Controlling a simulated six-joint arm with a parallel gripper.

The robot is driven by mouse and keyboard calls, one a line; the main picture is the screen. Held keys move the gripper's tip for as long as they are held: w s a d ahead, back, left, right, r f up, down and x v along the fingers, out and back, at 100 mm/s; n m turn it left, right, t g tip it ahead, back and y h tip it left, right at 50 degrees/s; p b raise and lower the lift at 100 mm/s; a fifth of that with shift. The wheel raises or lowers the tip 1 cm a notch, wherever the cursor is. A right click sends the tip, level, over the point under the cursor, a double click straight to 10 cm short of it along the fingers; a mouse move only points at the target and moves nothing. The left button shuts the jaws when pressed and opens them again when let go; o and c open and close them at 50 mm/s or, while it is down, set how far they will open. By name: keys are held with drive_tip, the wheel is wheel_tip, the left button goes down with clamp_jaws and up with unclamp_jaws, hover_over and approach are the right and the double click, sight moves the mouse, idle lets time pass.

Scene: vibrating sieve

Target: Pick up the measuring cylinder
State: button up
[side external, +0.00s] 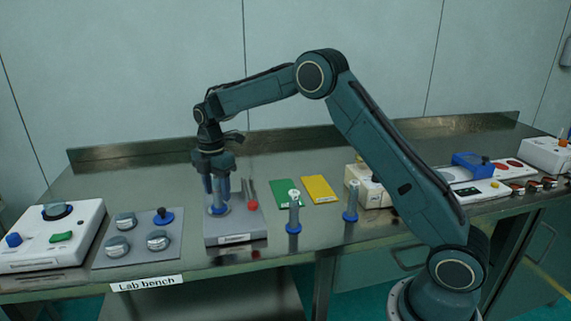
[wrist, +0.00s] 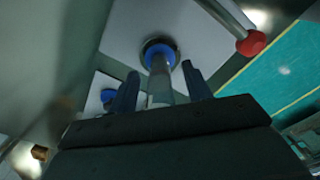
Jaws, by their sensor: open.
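A clear measuring cylinder with a round blue base (side external: 218,210) stands upright on a grey device labelled on its front (side external: 235,239). My gripper (side external: 219,190) points down over it, with its two fingers open on either side of the cylinder. In the wrist view, the cylinder's tube (wrist: 162,82) runs between the blue-grey fingers of my gripper (wrist: 161,85), down to its blue and dark base. A gap shows beside the finger on the right; contact on the other side is unclear. The cylinder's upper part is largely hidden by my gripper.
A red-knobbed lever (side external: 252,204) rises right of the cylinder on the same device. Two more blue-based cylinders stand to the right, a nearer one (side external: 293,213) and a farther one (side external: 351,202). A plate with several knobs (side external: 138,247) lies left.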

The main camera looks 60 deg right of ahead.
clamp_jaws()
drive_tip(key=shift+r, duration=0.2)
wheel_tip(320, 180, up, 20)
drive_tip(key=shift+f, duration=0.15)
idle(0.7)
idle(0.5)
